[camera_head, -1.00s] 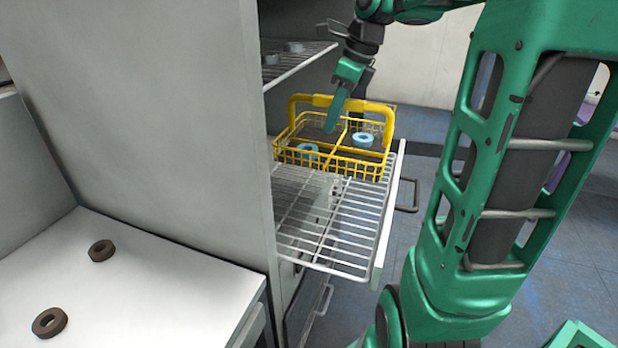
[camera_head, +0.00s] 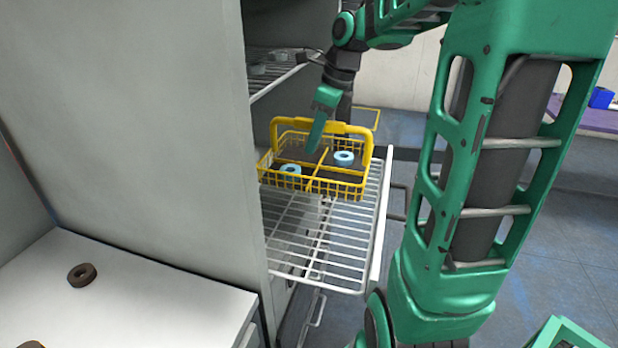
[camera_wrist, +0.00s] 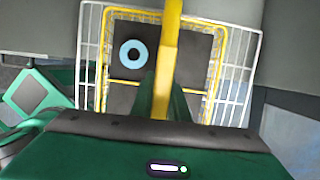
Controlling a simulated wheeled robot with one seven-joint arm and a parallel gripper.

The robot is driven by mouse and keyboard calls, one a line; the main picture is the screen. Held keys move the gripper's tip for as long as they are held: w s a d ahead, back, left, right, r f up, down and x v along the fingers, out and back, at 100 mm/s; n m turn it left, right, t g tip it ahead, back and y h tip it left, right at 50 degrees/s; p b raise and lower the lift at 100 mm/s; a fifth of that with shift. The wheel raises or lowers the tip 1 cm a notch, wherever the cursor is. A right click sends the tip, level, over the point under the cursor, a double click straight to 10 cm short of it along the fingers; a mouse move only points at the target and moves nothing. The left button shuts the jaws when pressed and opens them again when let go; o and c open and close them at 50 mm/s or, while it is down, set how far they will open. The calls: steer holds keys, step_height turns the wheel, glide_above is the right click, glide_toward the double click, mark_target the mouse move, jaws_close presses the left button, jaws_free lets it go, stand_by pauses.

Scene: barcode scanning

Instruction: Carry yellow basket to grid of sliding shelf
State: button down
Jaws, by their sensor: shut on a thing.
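The yellow wire basket (camera_head: 262,177) is upright over the rear part of the pulled-out sliding shelf (camera_head: 318,262). I cannot tell whether its bottom touches the wire grid. It holds two blue rings (camera_head: 344,158) in separate compartments of its dark base. My gripper (camera_head: 314,143) is shut on the basket's top handle (camera_head: 352,129). In the wrist view, the yellow handle (camera_wrist: 170,48) runs between my fingers (camera_wrist: 165,100), with one blue ring (camera_wrist: 133,54) to its left and the white shelf grid (camera_wrist: 90,50) around the basket. The fingertips' contact is partly hidden.
The tall grey cabinet (camera_head: 130,120) stands close left of the basket. A dark ring (camera_head: 82,275) lies on the white counter (camera_head: 150,310). The shelf's near half is bare.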

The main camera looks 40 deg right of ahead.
mark_target(312, 160)
step_height(312, 160, down, 10)
steer(key=shift+r, duration=0.15)
steer(key=shift+w+d, duration=0.35)
steer(key=shift+w, duration=0.55)
steer(key=shift+w+d, duration=0.3)
steer(key=shift+w, duration=0.6)
steer(key=shift+w+f, duration=0.1)
steer(key=shift+f, duration=0.55)
steer(key=c, duration=1.7)
jaws_free()
steer(key=shift+f, duration=0.1)
